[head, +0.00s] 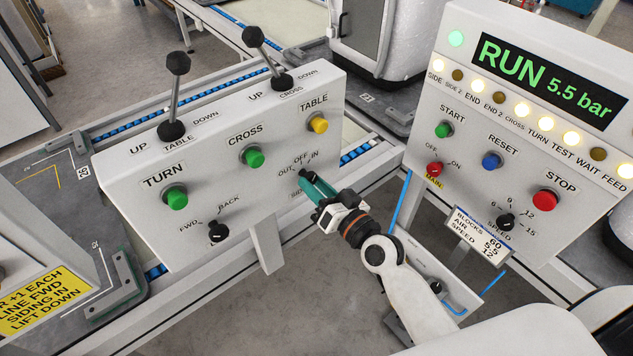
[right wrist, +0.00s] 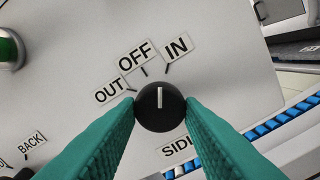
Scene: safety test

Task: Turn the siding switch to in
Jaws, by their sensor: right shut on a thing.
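The siding switch (right wrist: 160,108) is a round black knob with a white pointer line, under the labels OUT, OFF and IN. In the right wrist view its pointer stands straight up in the picture, between the OFF and IN marks and closer to the IN mark. My right gripper (head: 306,184) has its green fingers on either side of the knob and is shut on it; the fingers also show in the right wrist view (right wrist: 162,110). In the head view the fingers hide part of the knob and its SIDING label. My left gripper is not in view.
The same panel (head: 125,180) carries two levers (head: 176,95), (head: 262,50), push buttons TURN, CROSS and TABLE, and a FWD/BACK switch (head: 218,231). At the right, another panel (head: 480,150) reads RUN 5.5 bar and has a red STOP button (head: 545,201). A blue-roller conveyor (head: 355,153) runs behind.

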